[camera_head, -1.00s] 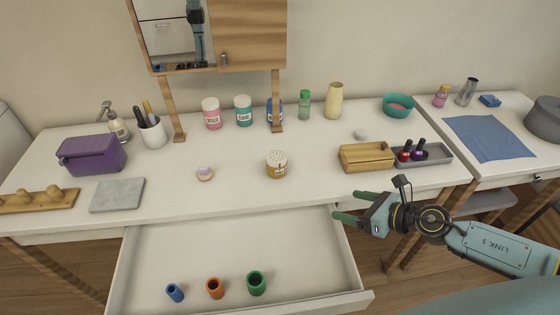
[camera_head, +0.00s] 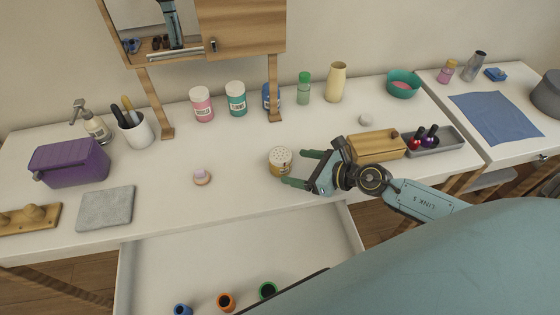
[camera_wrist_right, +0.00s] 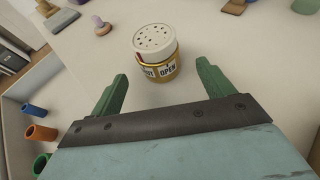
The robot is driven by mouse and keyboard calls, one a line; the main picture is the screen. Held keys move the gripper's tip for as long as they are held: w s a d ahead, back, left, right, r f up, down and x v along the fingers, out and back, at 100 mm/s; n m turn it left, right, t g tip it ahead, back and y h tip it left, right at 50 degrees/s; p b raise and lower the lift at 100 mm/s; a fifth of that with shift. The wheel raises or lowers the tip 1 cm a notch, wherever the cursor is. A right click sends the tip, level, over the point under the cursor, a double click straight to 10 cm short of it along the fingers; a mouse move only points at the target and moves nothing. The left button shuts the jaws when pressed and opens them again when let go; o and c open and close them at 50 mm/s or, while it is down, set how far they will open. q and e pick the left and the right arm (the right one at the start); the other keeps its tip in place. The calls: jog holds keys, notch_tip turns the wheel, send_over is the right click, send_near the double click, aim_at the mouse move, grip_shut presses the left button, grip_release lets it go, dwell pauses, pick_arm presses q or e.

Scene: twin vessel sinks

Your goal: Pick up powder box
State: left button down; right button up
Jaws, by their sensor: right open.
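The powder box is a small yellow-gold round tub (camera_head: 280,161) with a white perforated lid, standing upright on the white counter. In the right wrist view the tub (camera_wrist_right: 155,54) shows lettering reading "OPEN" on its side and sits just beyond my fingertips. My right gripper (camera_head: 299,168) is open, with its green fingers pointing left at the tub, one finger at its far right side and the other near its front right. In the right wrist view the gripper (camera_wrist_right: 162,84) has nothing between its fingers. My left gripper is not in view.
A wooden box (camera_head: 375,147) and a grey tray (camera_head: 442,146) with nail polish bottles stand right of the tub, close to my right gripper. An open drawer (camera_head: 215,258) juts out below, holding several coloured tubes.

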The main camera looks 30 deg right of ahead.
jog(key=shift+x, duration=0.95)
jog(key=x, duration=0.3)
jog(key=shift+w+a, duration=0.3)
jog(key=shift+w+a+f, duration=0.15)
jog(key=shift+w, duration=0.1)
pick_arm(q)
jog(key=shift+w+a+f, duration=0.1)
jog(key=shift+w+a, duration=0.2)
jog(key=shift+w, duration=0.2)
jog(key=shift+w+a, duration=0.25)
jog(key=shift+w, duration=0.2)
pick_arm(e)
jog(key=c, duration=1.1)
